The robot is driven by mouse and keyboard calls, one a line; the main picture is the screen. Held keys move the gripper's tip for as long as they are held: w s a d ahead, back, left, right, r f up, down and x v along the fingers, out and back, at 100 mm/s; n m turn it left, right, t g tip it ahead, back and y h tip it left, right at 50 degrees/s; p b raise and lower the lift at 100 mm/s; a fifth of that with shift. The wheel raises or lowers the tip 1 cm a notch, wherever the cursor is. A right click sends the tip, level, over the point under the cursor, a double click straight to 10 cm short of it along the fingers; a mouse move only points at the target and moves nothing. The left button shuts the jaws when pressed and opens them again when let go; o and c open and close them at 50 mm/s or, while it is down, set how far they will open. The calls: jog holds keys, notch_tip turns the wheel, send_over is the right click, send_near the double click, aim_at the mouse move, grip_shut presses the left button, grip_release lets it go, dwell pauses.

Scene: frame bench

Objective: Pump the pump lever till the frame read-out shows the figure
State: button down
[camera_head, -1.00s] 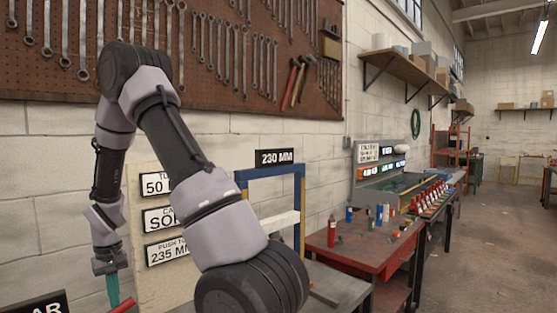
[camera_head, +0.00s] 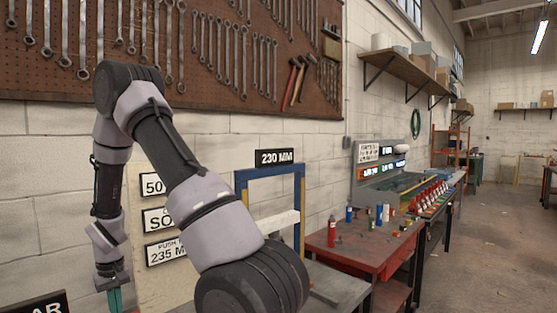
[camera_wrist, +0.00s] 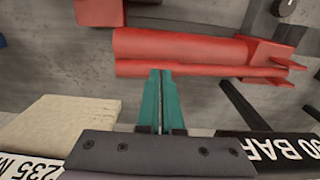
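The frame read-out (camera_head: 275,157) shows 230 MM on top of the blue frame (camera_head: 243,190). A board beside it carries a plate (camera_head: 166,252) whose visible part reads 235 M, the rest hidden by my arm. In the wrist view a red pump-like part (camera_wrist: 180,48) lies across the picture, with a thinner red bar (camera_wrist: 200,70) along its lower edge. I cannot tell for sure which part is the lever. My gripper (camera_wrist: 161,75) has teal fingers close together, shut with nothing visible between them. Their tips overlap the red bar in view; contact is unclear.
A black BAR sign (camera_wrist: 275,150) sits at the lower right of the wrist view, and a pale board (camera_wrist: 60,122) at the left. A red bench (camera_head: 340,257) with bottles stands right of the frame. The floor (camera_head: 480,250) farther right is clear.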

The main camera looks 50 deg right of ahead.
notch_tip(320, 180, down, 4)
jog(key=shift+r, duration=0.1)
notch_tip(320, 180, up, 8)
jog(key=shift+r, duration=0.15)
dwell(0.4)
dwell(0.9)
notch_tip(320, 180, down, 8)
jog(key=shift+f, duration=0.15)
jog(key=shift+r, duration=4.15)
jog(key=shift+f, duration=0.1)
